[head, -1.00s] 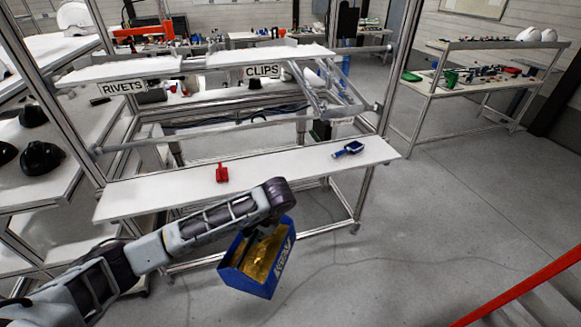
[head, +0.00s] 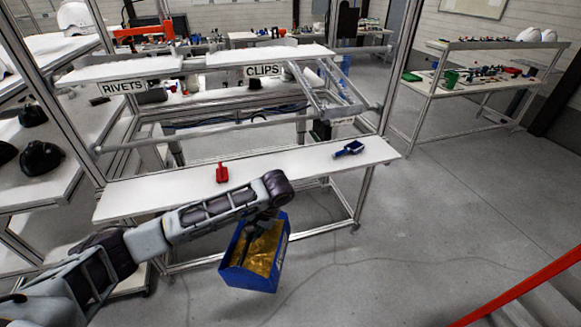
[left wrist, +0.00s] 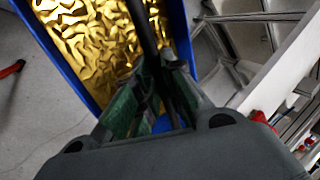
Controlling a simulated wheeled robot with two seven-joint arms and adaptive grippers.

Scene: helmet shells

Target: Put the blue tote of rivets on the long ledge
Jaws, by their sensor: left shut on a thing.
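The blue tote (head: 250,277) with gold-coloured contents hangs from my left gripper (head: 258,222) in front of the ledge, above the floor. The left gripper is shut on it; in the left wrist view the fingers (left wrist: 150,105) meet at the tote (left wrist: 184,38) beside the gold contents. The long white ledge (head: 300,162) runs across the rack's front. A red item (head: 222,173) stands on its left half and a blue item (head: 349,149) lies on its right half. The tote is apart from the ledge, nearer me. My right gripper is out of view.
Upper shelves carry a RIVETS sign (head: 124,87) and a CLIPS sign (head: 263,71). A side shelf with black helmet shells (head: 42,159) stands at left. The ledge is bare between the red and blue items. A red bar (head: 520,288) crosses the lower right.

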